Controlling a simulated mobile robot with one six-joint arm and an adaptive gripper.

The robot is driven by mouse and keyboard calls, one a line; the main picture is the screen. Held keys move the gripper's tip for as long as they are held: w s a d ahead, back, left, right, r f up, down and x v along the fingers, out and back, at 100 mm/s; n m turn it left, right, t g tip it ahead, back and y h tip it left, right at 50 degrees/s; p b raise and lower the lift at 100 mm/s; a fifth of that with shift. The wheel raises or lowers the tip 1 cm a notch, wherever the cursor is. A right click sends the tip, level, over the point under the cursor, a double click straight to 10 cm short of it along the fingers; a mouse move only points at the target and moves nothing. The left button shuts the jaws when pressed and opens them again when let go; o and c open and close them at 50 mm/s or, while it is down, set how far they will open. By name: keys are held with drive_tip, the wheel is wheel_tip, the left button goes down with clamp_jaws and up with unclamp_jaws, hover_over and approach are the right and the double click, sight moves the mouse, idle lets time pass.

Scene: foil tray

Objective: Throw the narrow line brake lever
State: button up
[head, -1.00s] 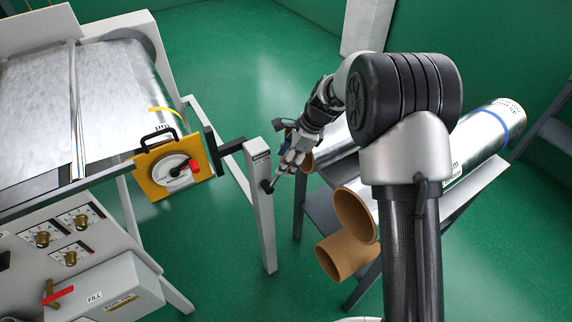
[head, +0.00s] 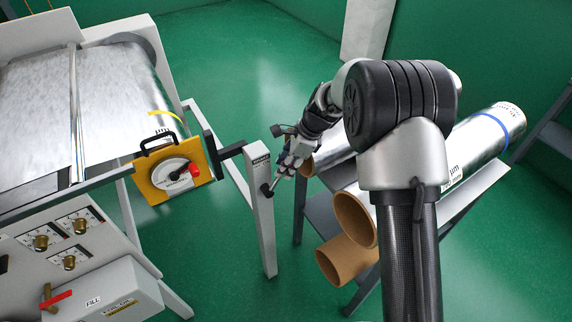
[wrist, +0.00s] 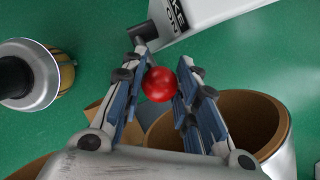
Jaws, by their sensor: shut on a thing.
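The brake lever hangs on a pale grey post (head: 264,220) with a small label near its top. The lever's dark pivot (head: 266,190) shows on the post's face. In the wrist view the lever's red ball knob (wrist: 159,84) sits between the two fingers of my gripper (wrist: 163,82), which is shut on it. A short grey rod runs from the knob up to the dark pivot by the post (wrist: 205,14), where part of the label reads "ON". In the head view my gripper (head: 284,168) is at the post's right side, and the knob is hidden by the fingers.
A yellow lockout-style box (head: 160,190) with a dial and red handle is on the machine frame at left. A stand with silver foil rolls (head: 470,140) and brown cardboard cores (head: 345,260) is close to the right of the post. Green floor lies open behind.

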clamp_jaws()
drive_tip(key=shift+s+a+r+t+h+p, duration=0.3)
drive_tip(key=shift+s+a+r+h+p, duration=0.15)
drive_tip(key=shift+p, duration=0.75)
drive_tip(key=shift+w+a+h+p, duration=0.1)
drive_tip(key=shift+a+h+p, duration=0.05)
drive_tip(key=shift+h+p, duration=0.15)
drive_tip(key=shift+f, duration=0.1)
drive_tip(key=o, duration=0.9)
unclamp_jaws()
drive_tip(key=shift+o, duration=0.2)
